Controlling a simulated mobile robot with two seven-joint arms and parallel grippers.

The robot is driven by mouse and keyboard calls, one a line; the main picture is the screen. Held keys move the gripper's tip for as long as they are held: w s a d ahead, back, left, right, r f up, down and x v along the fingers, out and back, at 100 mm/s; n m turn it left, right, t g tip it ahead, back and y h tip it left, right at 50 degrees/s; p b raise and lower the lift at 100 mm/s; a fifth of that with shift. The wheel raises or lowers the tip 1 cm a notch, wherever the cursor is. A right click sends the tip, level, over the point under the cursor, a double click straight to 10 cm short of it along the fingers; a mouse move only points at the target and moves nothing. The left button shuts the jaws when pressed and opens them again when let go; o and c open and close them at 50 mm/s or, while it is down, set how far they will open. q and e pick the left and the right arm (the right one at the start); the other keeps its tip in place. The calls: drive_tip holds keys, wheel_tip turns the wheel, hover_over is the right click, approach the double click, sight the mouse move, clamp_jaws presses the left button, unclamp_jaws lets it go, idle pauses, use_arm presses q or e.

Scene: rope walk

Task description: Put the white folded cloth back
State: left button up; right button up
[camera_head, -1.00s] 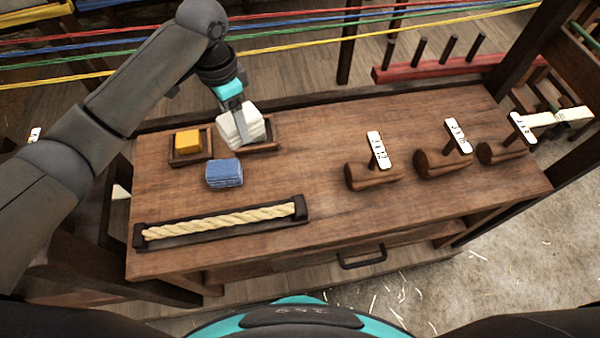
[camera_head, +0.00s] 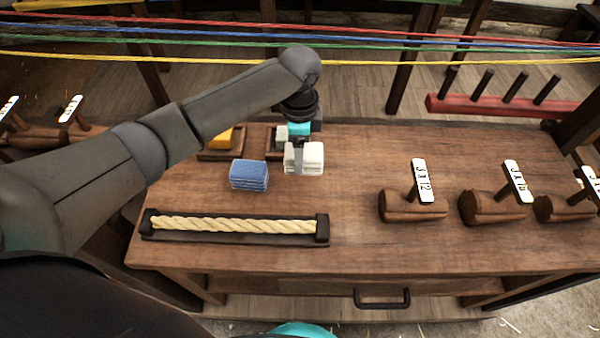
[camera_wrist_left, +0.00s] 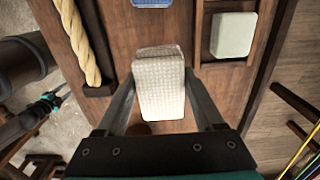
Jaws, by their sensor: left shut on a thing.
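My left gripper (camera_head: 303,146) is shut on the white folded cloth (camera_head: 304,158), which sits between its two fingers in the left wrist view (camera_wrist_left: 160,85). The cloth is at the front right of a small dark wooden tray (camera_head: 270,153). I cannot tell whether the cloth touches the bench. A pale greenish block (camera_wrist_left: 232,35) lies in that tray, partly hidden by my gripper in the head view. A dark and teal part at the left of the wrist view looks like my right gripper (camera_wrist_left: 58,95); its fingers are too small to read.
A blue folded cloth (camera_head: 249,175) lies left of the white one. A yellow block (camera_head: 222,138) sits in another tray. A rope (camera_head: 235,225) lies in a dark holder in front. Labelled wooden pieces (camera_head: 412,207) stand to the right. Coloured strands (camera_head: 400,62) cross behind.

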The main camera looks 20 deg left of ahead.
use_arm(q)
drive_tip(key=shift+f+b, duration=0.75)
drive_tip(key=shift+f, duration=2.65)
drive_tip(key=shift+f, duration=0.1)
drive_tip(key=o, duration=1.4)
drive_tip(key=shift+o, duration=0.2)
wheel_tip(320, 180, up, 12)
drive_tip(key=p, duration=0.3)
